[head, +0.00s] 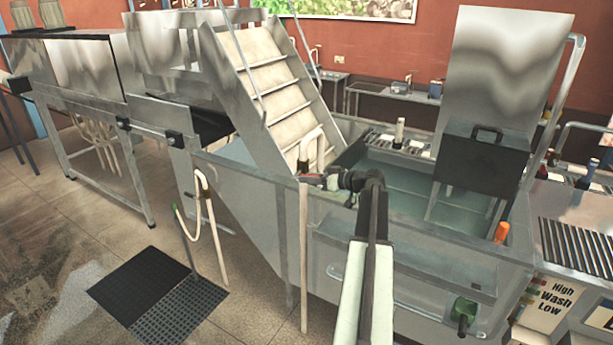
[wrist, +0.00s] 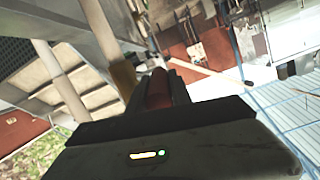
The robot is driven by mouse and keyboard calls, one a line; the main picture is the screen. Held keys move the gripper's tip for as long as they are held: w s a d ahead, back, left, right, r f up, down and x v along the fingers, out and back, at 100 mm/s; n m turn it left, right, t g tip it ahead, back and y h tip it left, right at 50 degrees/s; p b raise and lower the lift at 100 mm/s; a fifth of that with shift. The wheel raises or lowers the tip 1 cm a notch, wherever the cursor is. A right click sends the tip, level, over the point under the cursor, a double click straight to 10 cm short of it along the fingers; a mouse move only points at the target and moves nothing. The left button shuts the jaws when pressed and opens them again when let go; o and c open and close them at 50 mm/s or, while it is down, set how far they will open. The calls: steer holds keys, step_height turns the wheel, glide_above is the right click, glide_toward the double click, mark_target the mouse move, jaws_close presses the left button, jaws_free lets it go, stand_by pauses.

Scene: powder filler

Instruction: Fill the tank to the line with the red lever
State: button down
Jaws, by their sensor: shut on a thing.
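The tank (head: 275,215) is a wide grey metal basin holding blue-green water (head: 405,178). My arm reaches over the near wall, and my gripper (head: 322,182) is at the tank's left part, near the foot of the steps. It is shut on the red lever, whose red end (head: 308,178) shows just past the jaws. In the wrist view the red lever (wrist: 157,88) lies between the dark fingers. I cannot make out a fill line on the tank wall.
A raised panel (head: 495,75) and dark box (head: 485,160) stand at the right. An orange handle (head: 502,231) and green knob (head: 464,308) are on the near right side. Floor at left holds black mats (head: 150,290).

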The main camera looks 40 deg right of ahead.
steer(key=c, duration=1.2)
jaws_free()
steer(key=shift+o, duration=0.2)
steer(key=p+v, duration=0.1)
steer(key=v, duration=0.7)
steer(key=shift+p, duration=0.35)
